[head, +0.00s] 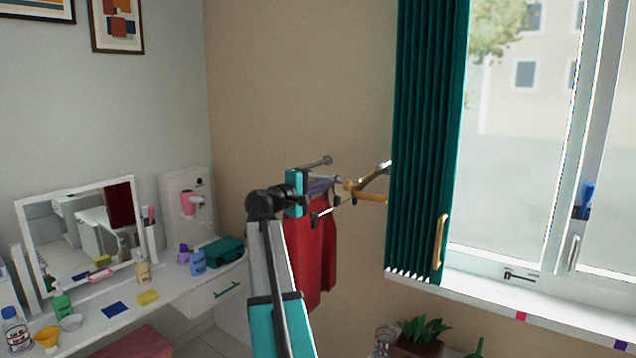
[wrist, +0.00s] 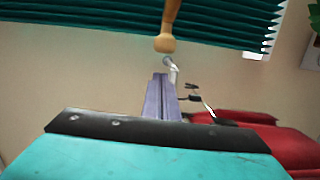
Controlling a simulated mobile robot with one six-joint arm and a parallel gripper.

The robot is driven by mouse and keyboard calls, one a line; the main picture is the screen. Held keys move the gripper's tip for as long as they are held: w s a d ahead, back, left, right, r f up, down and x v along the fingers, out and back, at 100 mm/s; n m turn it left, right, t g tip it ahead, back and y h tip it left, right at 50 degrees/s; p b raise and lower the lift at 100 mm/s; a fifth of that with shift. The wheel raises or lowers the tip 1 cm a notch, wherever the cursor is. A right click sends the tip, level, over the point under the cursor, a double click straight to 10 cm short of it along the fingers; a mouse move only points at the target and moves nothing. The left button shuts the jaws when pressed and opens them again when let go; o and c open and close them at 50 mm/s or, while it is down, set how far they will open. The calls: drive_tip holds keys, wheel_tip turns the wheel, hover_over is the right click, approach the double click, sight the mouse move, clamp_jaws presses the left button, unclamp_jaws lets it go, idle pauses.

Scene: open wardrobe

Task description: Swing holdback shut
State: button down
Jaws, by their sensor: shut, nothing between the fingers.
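A wooden rod with a round knob end (head: 372,197), which looks like the holdback, sticks out from the wall beside the curtain's left edge. It also shows in the wrist view (wrist: 166,42), entering from the top with its knob toward me. My gripper (head: 336,183) is at the left of this knob in the head view. In the wrist view its grey-violet fingers (wrist: 161,78) are together with nothing between them. Their tips point at the knob; I cannot tell whether they touch it. The rod's wall end is hidden.
A red garment (head: 310,250) hangs just below my gripper. A metal rod (head: 315,163) and a dark curved piece (head: 375,176) are close by. A vanity table (head: 180,300) with a mirror stands at left. The windowsill (head: 510,305) is at right, with a plant (head: 423,331) below.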

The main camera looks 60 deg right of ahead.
drive_tip(key=shift+s+d+p, duration=0.1)
drive_tip(key=shift+s+p, duration=0.45)
drive_tip(key=shift+s, duration=0.8)
drive_tip(key=shift+s, duration=0.1)
drive_tip(key=shift+s+f, duration=0.1)
